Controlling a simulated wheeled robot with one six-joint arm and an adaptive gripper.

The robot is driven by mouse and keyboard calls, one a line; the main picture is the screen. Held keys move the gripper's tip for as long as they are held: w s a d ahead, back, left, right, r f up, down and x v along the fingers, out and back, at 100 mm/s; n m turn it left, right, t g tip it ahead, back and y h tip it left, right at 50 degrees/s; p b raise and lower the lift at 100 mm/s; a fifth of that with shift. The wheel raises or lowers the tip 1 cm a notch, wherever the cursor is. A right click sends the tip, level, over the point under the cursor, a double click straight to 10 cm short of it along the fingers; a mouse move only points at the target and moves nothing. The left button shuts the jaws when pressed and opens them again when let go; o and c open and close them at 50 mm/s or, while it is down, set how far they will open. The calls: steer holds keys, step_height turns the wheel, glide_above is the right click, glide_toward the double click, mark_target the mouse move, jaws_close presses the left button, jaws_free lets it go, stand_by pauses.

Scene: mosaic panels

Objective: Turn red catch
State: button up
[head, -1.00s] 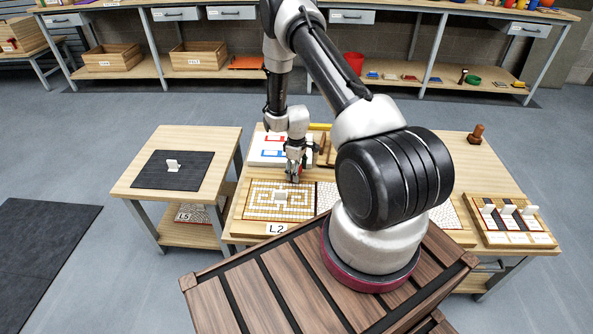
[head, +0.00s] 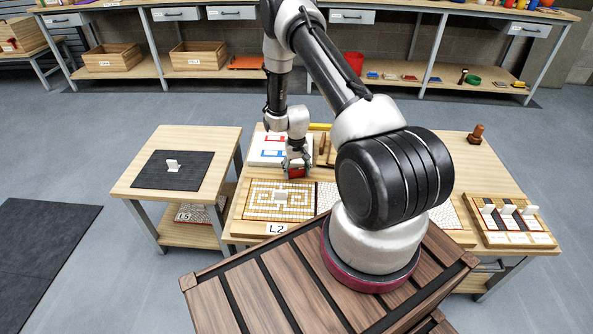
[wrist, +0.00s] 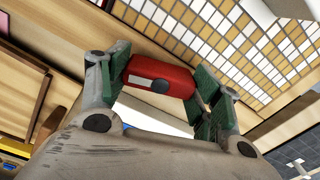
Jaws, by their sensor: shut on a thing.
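The red catch (wrist: 176,73) is a small red block with a pale stripe and a dark round pivot. In the wrist view it lies between the green pads of my gripper (wrist: 160,85), which is shut on its two ends. It sits beside the edge of a tan and white mosaic panel (wrist: 205,45). In the head view my gripper (head: 296,172) is down at the far edge of the L2 panel (head: 250,212), with the red catch (head: 297,174) showing at its fingertips.
A white board with a blue and a red mark (head: 268,150) lies just behind the panel. A side table with a dark mat (head: 150,178) stands at left. A rack with white upright pieces (head: 475,212) is at right, and a brown knob-shaped object (head: 477,134) stands behind it.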

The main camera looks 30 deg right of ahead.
mark_target(296, 169)
steer(key=shift+m, duration=1.5)
steer(key=o, duration=1)
steer(key=shift+r, duration=0.15)
step_height(296, 169, up, 12)
steer(key=shift+f, duration=0.1)
